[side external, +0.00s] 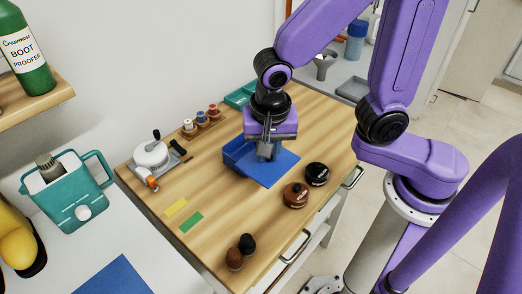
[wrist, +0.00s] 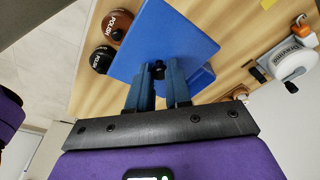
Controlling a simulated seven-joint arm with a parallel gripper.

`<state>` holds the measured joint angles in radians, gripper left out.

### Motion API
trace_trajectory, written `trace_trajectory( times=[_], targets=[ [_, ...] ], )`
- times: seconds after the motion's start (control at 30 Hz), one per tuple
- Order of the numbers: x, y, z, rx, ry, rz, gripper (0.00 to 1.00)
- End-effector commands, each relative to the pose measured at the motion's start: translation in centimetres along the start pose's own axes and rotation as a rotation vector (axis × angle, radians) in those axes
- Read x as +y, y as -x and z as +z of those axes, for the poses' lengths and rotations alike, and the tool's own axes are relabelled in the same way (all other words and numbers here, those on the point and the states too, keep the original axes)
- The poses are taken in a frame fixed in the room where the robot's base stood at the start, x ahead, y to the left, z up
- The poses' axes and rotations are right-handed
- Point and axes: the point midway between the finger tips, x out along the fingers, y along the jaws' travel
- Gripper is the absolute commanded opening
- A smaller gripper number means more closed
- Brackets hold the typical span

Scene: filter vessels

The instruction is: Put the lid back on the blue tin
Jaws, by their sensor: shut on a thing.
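My gripper (wrist: 158,88) is shut on the black knob (wrist: 158,68) of a flat blue lid (wrist: 150,42). In the side view my gripper (side external: 267,152) points down over the bench, and the lid (side external: 281,172) shows below and to the right of it. Part of the blue tin (side external: 235,155) shows left of my gripper; in the wrist view a strip of the tin (wrist: 205,77) shows beyond the lid's right edge. The lid overlaps the tin in both views but looks shifted off it. The tin's opening is hidden, and I cannot tell whether lid and tin touch.
Two round polish tins, brown (side external: 296,195) and black (side external: 317,174), stand near the lid.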

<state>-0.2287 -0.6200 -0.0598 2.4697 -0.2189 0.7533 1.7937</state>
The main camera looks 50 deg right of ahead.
Motion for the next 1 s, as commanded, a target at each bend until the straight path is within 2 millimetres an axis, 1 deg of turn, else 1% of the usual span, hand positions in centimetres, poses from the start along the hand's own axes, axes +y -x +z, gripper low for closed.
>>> trace_trajectory(
  times=[0.07,0.17,0.3,0.4,0.5,0.6,0.67,0.77,1.0],
  targets=[
    [-0.7,-0.1,-1.3,-0.001,-0.009,0.002,0.0],
    [-2.0,-0.6,-4.0,-0.003,-0.013,0.003,0.0],
    [-3.5,-1.5,-8.2,-0.003,-0.011,0.003,0.0],
    [-4.1,-2.1,-10.7,-0.002,-0.009,0.002,0.0],
    [-4.4,-2.5,-12.4,-0.001,-0.005,0.001,0.0],
    [-4.5,-2.8,-13.3,0.0,-0.003,0.0,0.0],
    [-4.6,-3.0,-13.4,0.0,-0.001,0.0,0.0],
    [-4.6,-3.4,-13.4,0.0,0.001,0.001,0.0],
    [-4.5,-5.3,-13.0,-0.001,0.0,0.003,0.0]
  ],
)
